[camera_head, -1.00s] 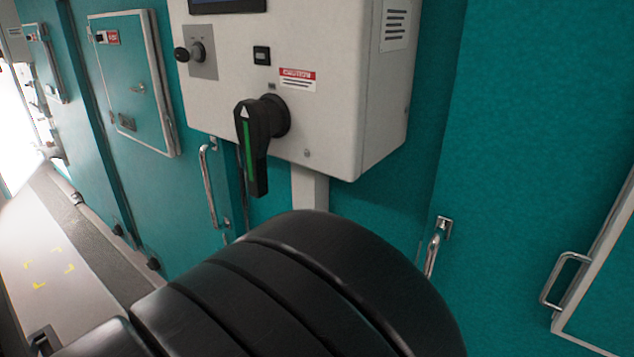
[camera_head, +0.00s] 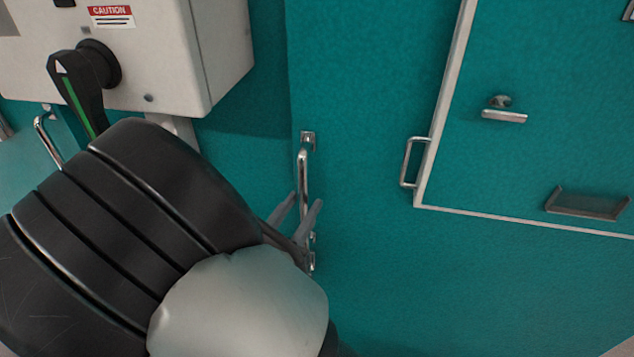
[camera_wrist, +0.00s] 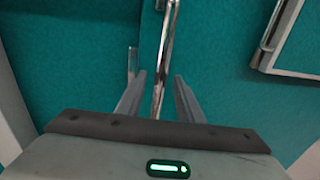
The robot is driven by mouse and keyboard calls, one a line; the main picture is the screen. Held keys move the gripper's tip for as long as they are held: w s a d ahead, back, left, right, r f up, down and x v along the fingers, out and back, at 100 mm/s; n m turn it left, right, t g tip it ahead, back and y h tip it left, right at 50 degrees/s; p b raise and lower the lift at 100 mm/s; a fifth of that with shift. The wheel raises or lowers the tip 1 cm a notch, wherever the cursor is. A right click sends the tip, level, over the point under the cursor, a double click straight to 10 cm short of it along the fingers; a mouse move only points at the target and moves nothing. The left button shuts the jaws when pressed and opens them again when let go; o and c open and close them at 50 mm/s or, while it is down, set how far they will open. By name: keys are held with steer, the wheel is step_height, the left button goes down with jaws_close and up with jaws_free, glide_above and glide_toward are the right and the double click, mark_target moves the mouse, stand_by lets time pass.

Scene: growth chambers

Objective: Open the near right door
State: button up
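The near right door (camera_head: 370,110) is a teal panel to the right of the control box. Its upright chrome handle (camera_head: 303,177) is near the panel's left edge. My gripper (camera_head: 300,203) is open at the handle, with its two grey fingers apart. In the wrist view the handle (camera_wrist: 163,60) runs up between the fingers of my gripper (camera_wrist: 160,82), with gaps on both sides, closer to the left finger. The handle's lower part is partly hidden by my gripper and arm. The door looks shut.
A white control box (camera_head: 160,60) with a black rotary lever (camera_head: 78,90) is at the upper left. Another chrome handle (camera_head: 45,140) is at the left.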

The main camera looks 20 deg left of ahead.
steer(key=shift+w+d, duration=0.1)
steer(key=shift+w, duration=0.8)
steer(key=shift+c, duration=0.6)
jaws_close()
steer(key=shift+s, duration=0.1)
